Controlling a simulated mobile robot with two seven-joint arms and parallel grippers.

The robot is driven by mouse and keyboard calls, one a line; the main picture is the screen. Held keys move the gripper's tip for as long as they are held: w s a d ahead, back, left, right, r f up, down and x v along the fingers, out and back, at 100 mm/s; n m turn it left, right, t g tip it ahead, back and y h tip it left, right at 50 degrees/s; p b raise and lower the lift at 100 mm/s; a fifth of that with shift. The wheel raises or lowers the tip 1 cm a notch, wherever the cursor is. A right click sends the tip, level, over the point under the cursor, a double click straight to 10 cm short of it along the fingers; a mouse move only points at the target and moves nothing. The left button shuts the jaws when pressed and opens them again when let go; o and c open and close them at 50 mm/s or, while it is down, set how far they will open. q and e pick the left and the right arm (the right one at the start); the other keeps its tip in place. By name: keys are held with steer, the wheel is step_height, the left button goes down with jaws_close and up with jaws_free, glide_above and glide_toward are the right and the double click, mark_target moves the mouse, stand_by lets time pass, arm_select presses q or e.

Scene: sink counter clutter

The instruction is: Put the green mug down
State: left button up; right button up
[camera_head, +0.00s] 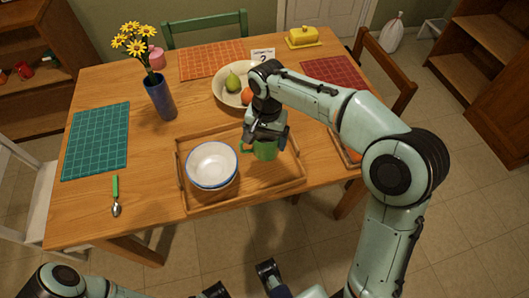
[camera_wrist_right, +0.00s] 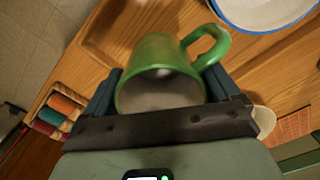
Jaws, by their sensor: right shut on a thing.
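The green mug (camera_head: 265,151) is between the fingers of my right gripper (camera_head: 266,138), over the right part of the wooden tray (camera_head: 246,199). In the right wrist view the mug (camera_wrist_right: 160,75) has its open mouth facing the camera and its handle at the upper right. The gripper (camera_wrist_right: 162,92) is shut on it, with a finger on each side. I cannot tell whether the mug's base touches the tray. Dark parts at the bottom edge of the head view seem to be my left gripper (camera_head: 242,282); its jaws are unclear.
Stacked white bowls (camera_head: 212,165) with a blue rim fill the tray's left part, left of the mug. A fruit bowl (camera_head: 232,97) stands behind the tray. A blue flower vase (camera_head: 160,97) stands back left. A spoon (camera_head: 115,197) lies left. Bare tray shows in front of the mug.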

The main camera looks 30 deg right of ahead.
mark_target(266, 151)
steer(key=shift+f+b, duration=0.55)
steer(key=shift+f, duration=2.5)
steer(key=shift+f, duration=0.2)
steer(key=o, duration=1)
step_height(266, 151, up, 12)
steer(key=p, duration=0.2)
steer(key=shift+r+p, duration=0.2)
steer(key=shift+p, duration=0.15)
steer(key=shift+s+d, duration=0.1)
steer(key=shift+s, duration=0.05)
